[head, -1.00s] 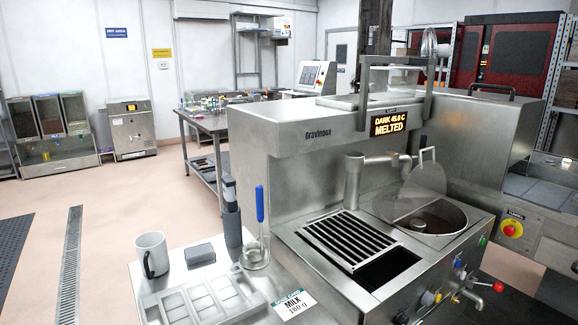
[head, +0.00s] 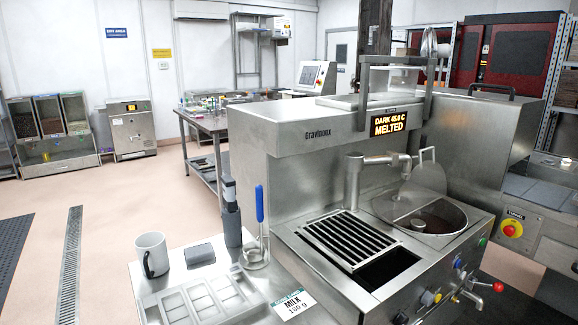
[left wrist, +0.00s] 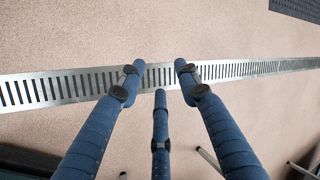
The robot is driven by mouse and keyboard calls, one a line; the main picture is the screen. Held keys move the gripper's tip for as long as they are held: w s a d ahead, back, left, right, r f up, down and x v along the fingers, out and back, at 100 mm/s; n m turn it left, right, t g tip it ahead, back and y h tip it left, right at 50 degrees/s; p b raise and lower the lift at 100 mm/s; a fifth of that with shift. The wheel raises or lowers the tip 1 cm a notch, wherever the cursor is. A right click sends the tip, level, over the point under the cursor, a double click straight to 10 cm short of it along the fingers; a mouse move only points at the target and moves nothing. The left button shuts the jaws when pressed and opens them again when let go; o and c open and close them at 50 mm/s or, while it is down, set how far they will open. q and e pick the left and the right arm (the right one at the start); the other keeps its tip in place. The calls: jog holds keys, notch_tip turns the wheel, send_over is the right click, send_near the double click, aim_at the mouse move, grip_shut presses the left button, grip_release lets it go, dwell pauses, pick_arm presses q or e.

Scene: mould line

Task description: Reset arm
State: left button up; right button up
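My left gripper (left wrist: 158,72) shows in the left wrist view with its blue jointed fingers spread apart. Nothing is between them, and they hang over the pink floor and the slotted metal floor drain (left wrist: 235,70). Neither of my grippers shows in the head view. My right gripper is in none of the frames.
In the head view a steel melting machine (head: 280,130) reads "DARK 45.0 C MELTED". The side table in front of it holds a white mug (head: 152,256), a grey mould (head: 200,300) and a "MILK 180 g" card (head: 294,305). Open floor lies at left, with a floor drain (head: 68,265).

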pick_arm(q)
jog(key=s+d+f+h, duration=0.1)
jog(key=d+f, duration=0.3)
jog(key=d, duration=1)
jog(key=s+d+f+n+h, duration=0.1)
jog(key=d+f+h, duration=0.2)
jog(key=d, duration=1.2)
jog(key=s+d+f+n+h, duration=0.1)
jog(key=d+f, duration=0.4)
jog(key=d, duration=0.9)
jog(key=shift+s+d+g+h, duration=0.3)
jog(key=shift+s+h, duration=0.05)
jog(key=shift+h, duration=0.05)
jog(key=shift+f, duration=0.1)
